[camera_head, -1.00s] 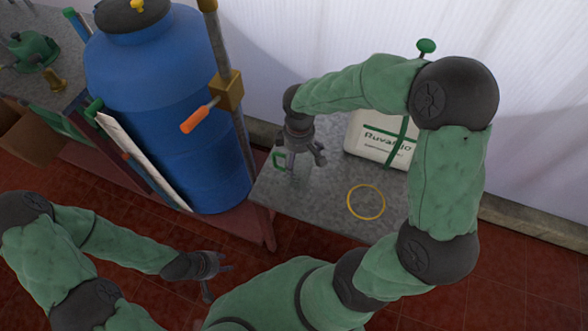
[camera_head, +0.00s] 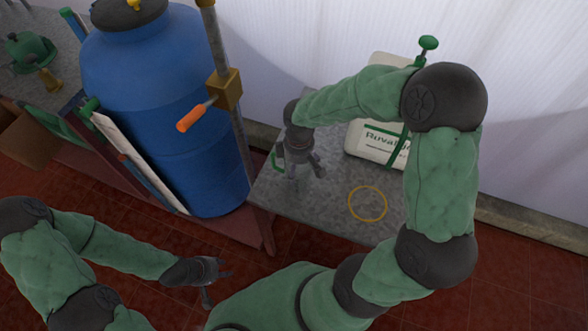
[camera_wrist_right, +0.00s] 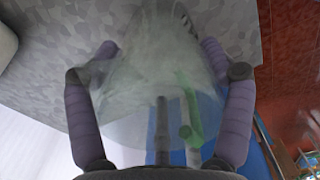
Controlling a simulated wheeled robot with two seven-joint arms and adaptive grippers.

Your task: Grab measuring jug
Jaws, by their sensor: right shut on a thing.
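The measuring jug is clear and hard to make out in the head view; its green handle (camera_head: 276,161) shows at the left of my right gripper (camera_head: 305,172), over the grey tabletop. In the right wrist view the see-through jug (camera_wrist_right: 160,75) fills the space between the fingers of my right gripper (camera_wrist_right: 160,48), which is shut on it. The green handle shows through or beside the jug at lower right. Whether the jug touches the table is unclear. My left gripper (camera_head: 219,281) is empty, its fingers spread, low at the left over the red floor.
A yellow ring (camera_head: 367,204) marks a clear patch of the grey table (camera_head: 330,219). A white canister (camera_head: 372,145) with green straps stands behind my right arm. A big blue barrel (camera_head: 165,110) and a post with an orange-handled clamp (camera_head: 197,116) stand to the left.

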